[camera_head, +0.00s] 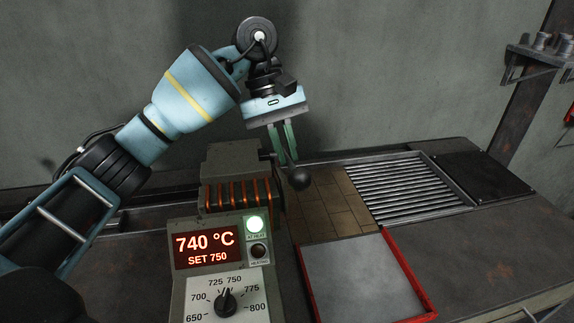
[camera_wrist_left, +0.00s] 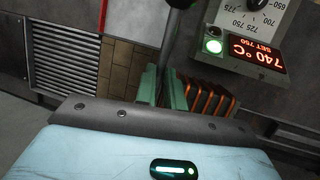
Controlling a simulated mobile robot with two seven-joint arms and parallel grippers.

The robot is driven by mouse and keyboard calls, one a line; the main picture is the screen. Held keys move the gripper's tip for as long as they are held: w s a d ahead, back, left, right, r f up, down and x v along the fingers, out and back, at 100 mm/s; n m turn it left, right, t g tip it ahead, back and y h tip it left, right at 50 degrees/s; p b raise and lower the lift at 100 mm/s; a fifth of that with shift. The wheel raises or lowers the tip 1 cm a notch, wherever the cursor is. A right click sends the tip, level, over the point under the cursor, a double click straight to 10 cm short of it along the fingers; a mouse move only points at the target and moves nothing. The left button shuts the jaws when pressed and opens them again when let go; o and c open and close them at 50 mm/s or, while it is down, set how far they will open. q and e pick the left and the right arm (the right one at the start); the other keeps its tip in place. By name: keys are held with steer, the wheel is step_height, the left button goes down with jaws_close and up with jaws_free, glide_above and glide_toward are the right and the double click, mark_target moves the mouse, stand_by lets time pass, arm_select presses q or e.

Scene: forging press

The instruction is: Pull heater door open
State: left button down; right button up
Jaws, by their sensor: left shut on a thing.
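The heater (camera_head: 232,160) is a grey box with a row of glowing orange coils (camera_head: 240,194) on its near side; the coils also show in the wrist view (camera_wrist_left: 208,104). A dark handle with a round black knob (camera_head: 299,178) sits at its right side. My left gripper (camera_head: 287,158) points down there, its green fingers shut on the handle, with the knob just beyond the fingertips. In the wrist view the dark handle rod (camera_wrist_left: 171,50) runs between the fingers. I cannot make out the door panel clearly. My right gripper is out of view.
A control box (camera_head: 220,255) in front of the heater reads 740 °C, set 750, with a green lamp lit. To the right are brick tiles (camera_head: 335,207), a slatted grate (camera_head: 408,188), a red-edged tray (camera_head: 360,280) and a dark plate (camera_head: 480,175). A shelf hangs on the wall.

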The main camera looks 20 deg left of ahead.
arm_select(q)
steer(key=w+a+r+g+h, duration=0.1)
steer(key=w+a+r+g, duration=0.1)
steer(key=w+a+r, duration=0.1)
steer(key=shift+w+r+g+h, duration=0.35)
steer(key=shift+w+r, duration=0.3)
steer(key=shift+r, duration=0.5)
